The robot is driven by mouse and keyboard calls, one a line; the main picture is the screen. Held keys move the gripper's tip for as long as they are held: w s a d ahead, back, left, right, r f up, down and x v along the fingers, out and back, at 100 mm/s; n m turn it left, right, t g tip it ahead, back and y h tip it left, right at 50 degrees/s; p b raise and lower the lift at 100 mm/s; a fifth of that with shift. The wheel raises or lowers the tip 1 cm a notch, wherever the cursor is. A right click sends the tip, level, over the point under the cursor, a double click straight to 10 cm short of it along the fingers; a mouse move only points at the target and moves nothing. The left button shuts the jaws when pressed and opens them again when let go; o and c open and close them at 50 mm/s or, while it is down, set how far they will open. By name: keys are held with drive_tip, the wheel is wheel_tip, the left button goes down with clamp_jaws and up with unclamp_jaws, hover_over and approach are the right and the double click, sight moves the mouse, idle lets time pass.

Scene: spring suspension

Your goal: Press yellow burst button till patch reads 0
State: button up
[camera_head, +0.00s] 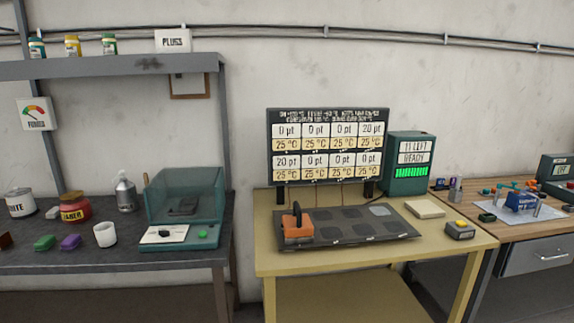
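A small grey box with a yellow button (460,224) on top sits at the right front of the yellow table. A dark mat (345,239) with several patches lies on the table; the back-right patch (380,210) looks paler. A display board (328,145) stands behind. Its top row reads 0, 0, 0 and 20 pt; its lower row reads 20, 0, 0 and 0 pt. Each cell also shows 25 °C. A teal unit (409,163) reads "11 LEFT" and "READY" with a green bar. My gripper is not in view.
An orange block with a black handle (297,227) stands on the mat's left end. A cream pad (425,208) lies behind the button box. A dark bench (120,255) with jars and a teal case is left; a wooden bench (528,231) is right.

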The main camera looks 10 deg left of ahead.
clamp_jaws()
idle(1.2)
